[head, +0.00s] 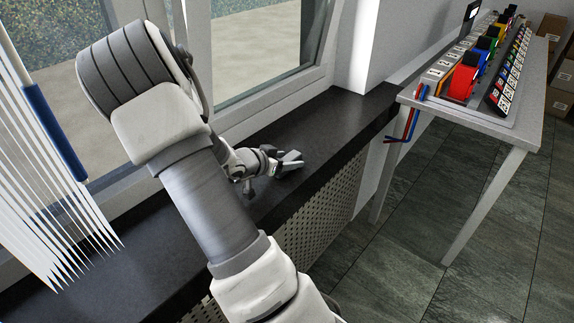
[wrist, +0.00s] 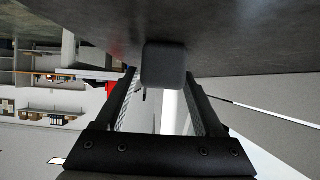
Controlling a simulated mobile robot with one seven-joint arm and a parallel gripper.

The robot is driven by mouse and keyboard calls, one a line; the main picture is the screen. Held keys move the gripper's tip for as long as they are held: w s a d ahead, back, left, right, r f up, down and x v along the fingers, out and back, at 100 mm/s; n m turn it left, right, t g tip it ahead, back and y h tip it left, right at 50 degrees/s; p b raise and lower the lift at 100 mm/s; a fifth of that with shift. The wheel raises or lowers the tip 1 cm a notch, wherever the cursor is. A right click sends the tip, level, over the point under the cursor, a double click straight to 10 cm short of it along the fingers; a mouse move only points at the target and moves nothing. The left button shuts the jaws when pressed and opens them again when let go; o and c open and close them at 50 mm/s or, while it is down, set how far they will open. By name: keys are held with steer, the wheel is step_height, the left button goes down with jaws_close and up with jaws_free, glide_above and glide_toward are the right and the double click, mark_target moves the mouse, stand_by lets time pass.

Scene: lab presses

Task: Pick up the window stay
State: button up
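The window stay appears to be a dark grey block (wrist: 163,65) at the far end of my gripper in the wrist view. It lies against or just off the dark sill surface. My gripper (wrist: 160,77) is open, with one finger on each side of the block. A gap shows at the left finger; the right finger is very close, and I cannot tell whether it touches. In the head view my gripper (head: 276,158) is low over the sill, with a grey piece (head: 291,157) at its tip. My arm hides part of the sill.
The dark window sill (head: 335,120) runs below the window (head: 265,45), above a perforated panel (head: 322,205). White pointed strips with a blue bar (head: 52,130) hang at left. A table (head: 500,128) with colourful items stands at right. The floor between is clear.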

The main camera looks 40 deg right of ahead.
jaws_close()
steer(key=shift+r, duration=0.15)
